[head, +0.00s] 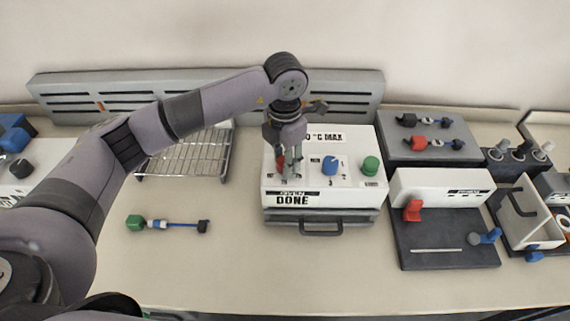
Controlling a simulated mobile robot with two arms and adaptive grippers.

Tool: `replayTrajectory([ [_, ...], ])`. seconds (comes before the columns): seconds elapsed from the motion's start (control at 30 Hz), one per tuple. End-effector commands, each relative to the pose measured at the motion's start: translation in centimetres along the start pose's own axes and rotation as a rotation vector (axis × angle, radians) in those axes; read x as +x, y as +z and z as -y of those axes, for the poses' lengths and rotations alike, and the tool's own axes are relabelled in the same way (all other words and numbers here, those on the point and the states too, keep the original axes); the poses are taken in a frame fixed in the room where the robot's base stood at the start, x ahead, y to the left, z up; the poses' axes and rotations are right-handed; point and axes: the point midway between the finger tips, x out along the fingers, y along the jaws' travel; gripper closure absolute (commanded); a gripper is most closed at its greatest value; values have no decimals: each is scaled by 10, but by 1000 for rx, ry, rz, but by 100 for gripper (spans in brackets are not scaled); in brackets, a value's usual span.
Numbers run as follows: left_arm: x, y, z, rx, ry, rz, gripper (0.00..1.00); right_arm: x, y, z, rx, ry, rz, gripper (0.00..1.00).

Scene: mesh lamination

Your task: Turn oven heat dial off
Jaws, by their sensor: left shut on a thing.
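The white oven (347,191) stands mid-table with its drawer handle at the front and labels reading "OVEN" and "DONE". On its top are a red dial, a blue dial (330,166) and a green knob (370,166). My left gripper (290,168) points down over the left part of the oven top and is shut on the red dial (280,163). The fingers hide most of this dial, so its pointer setting cannot be read. My right gripper is not in view.
A wire rack (185,158) lies left of the oven. A tool with a green end (134,222) lies on the table in front. To the right stand a grey block (428,152) and a white press (443,188) with a red lever. The table front centre is clear.

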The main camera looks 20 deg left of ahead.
Motion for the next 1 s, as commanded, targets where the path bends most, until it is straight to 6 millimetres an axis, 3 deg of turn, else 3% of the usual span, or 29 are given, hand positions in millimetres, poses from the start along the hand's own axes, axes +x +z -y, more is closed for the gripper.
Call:
replayTrajectory([
  [0.3, 2, 0, -1, -303, 1, 2, 97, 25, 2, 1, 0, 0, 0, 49],
  [1.0, 1, 0, -2, -967, 1, 2, 97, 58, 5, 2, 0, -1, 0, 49],
])
